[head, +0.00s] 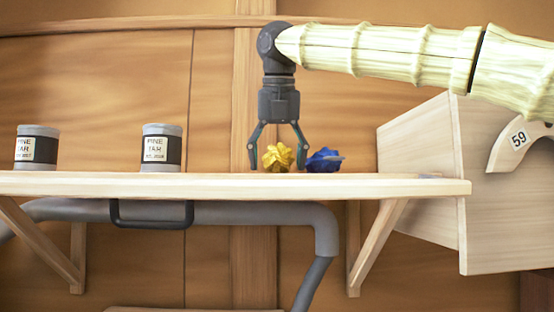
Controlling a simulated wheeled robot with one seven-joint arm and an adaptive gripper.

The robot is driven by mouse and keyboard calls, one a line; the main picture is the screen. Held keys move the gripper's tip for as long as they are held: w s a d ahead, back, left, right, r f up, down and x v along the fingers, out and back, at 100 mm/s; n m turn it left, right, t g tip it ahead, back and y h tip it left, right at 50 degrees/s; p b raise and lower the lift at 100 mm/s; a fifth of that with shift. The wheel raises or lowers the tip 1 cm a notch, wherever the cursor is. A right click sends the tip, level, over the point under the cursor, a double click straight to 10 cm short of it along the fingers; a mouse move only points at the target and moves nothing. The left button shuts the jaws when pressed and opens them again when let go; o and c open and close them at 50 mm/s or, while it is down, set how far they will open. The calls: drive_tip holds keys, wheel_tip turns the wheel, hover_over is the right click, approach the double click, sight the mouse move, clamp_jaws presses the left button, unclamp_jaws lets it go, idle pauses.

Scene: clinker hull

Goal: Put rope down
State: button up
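A yellow knotted bundle (278,157), which looks like rope, rests on the wooden shelf (230,187). A similar blue bundle (325,160) lies just to its right on the same shelf. My gripper (278,165) points straight down, with its fingers spread on either side of the yellow bundle. A gap shows between the left finger and the yellow bundle. The right finger is between the two bundles, and I cannot tell whether it touches either one. The fingertips are close to the shelf top.
Two grey pine tar tins, one at the left (37,148) and one nearer the middle (161,148), stand on the shelf. A pale wooden box (425,180) is at the right. A grey pipe (270,213) and a dark handle (151,222) show below the shelf.

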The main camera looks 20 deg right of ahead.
drive_tip(key=shift+r, duration=0.3)
drive_tip(key=b+v, duration=0.1)
drive_tip(key=v, duration=0.9)
drive_tip(key=shift+s+r+b, duration=0.1)
drive_tip(key=shift+r+b, duration=0.1)
drive_tip(key=shift+b, duration=0.2)
drive_tip(key=shift+s+a+r, duration=0.15)
drive_tip(key=shift+s+r, duration=0.15)
drive_tip(key=shift+r, duration=0.15)
drive_tip(key=shift+w, duration=0.1)
drive_tip(key=shift+f, duration=0.1)
